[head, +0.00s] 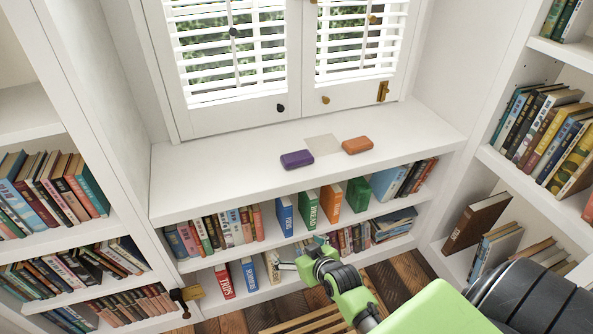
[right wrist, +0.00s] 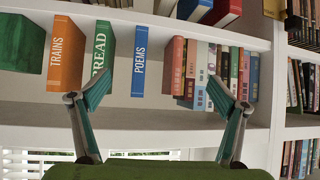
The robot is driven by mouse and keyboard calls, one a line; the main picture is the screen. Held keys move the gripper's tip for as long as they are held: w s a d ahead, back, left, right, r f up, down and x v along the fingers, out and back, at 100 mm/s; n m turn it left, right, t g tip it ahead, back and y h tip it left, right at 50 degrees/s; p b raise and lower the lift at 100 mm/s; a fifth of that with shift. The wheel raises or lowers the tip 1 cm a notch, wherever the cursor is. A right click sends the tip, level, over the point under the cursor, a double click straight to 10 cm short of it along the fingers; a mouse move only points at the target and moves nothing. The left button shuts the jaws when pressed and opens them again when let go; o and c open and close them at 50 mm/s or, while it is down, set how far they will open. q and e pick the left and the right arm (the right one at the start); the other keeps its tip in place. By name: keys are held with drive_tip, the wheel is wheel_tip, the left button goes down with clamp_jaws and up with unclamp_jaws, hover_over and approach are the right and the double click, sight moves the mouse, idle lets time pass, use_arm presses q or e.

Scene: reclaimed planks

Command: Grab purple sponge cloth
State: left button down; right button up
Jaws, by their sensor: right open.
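The purple sponge cloth (head: 297,159) is a small rounded block lying on the white window ledge, left of a pale square patch (head: 322,145). My right gripper (head: 300,254) is in front of the lower bookshelves, below and well apart from the purple sponge. It is open and empty. In the right wrist view its two teal fingers (right wrist: 160,92) stand wide apart, with shelf and books beyond them. The purple sponge does not show in the right wrist view. My left gripper is not in view.
An orange sponge (head: 357,145) lies right of the pale patch. The ledge (head: 215,180) is otherwise clear, with shuttered windows (head: 230,60) behind it. Books stand under it, including a blue one (head: 285,216) and a green one (head: 308,208). Bookcases flank both sides.

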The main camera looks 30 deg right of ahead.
sight(297, 158)
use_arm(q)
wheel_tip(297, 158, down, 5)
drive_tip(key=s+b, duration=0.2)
use_arm(e)
drive_tip(key=w+d+r+m+t+h, duration=0.1)
drive_tip(key=w+d+r+t, duration=0.2)
drive_tip(key=r, duration=0.5)
drive_tip(key=w+d+r+m+t+h, duration=0.1)
drive_tip(key=w+d+r+t+h, duration=0.15)
drive_tip(key=d+r, duration=0.5)
drive_tip(key=shift+g, duration=0.25)
drive_tip(key=w, duration=0.7)
drive_tip(key=shift+d+r+b, duration=0.1)
drive_tip(key=shift+r+b, duration=0.3)
drive_tip(key=shift+y, duration=0.35)
drive_tip(key=b+x, duration=0.1)
drive_tip(key=x, duration=0.4)
drive_tip(key=shift+w+d, duration=0.1)
drive_tip(key=shift+w, duration=0.05)
drive_tip(key=shift+w+d, duration=0.1)
drive_tip(key=shift+w, duration=0.45)
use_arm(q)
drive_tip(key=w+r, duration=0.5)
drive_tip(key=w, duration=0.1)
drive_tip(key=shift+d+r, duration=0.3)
use_arm(e)
drive_tip(key=c, duration=1)
